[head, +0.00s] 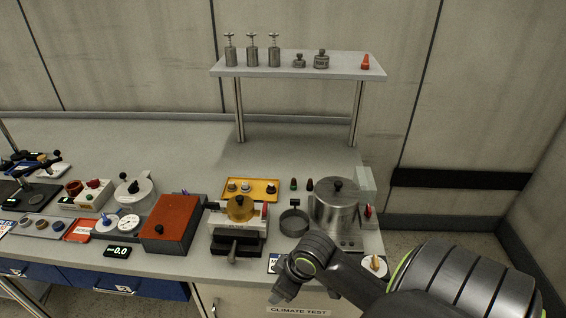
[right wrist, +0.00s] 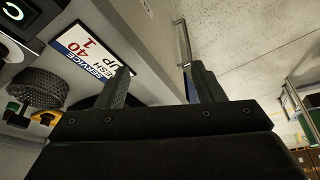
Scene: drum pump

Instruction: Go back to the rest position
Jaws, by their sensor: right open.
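My right arm comes in from the right in the head view, and its gripper (head: 279,296) hangs low at the bench's front edge, in front of the steel pot (head: 337,208) and the small dark ring (head: 294,222). In the right wrist view the two fingers of this gripper (right wrist: 163,84) stand apart with nothing between them. A white, blue and red label card (right wrist: 92,52) lies beyond the left finger there. My left gripper is in neither view.
The grey bench (head: 130,150) holds a red box (head: 172,223), a yellow tray (head: 250,196) and a press-like device (head: 238,228). A shelf (head: 300,72) on posts carries metal weights and bottles. Open floor (right wrist: 245,35) shows beyond the bench edge.

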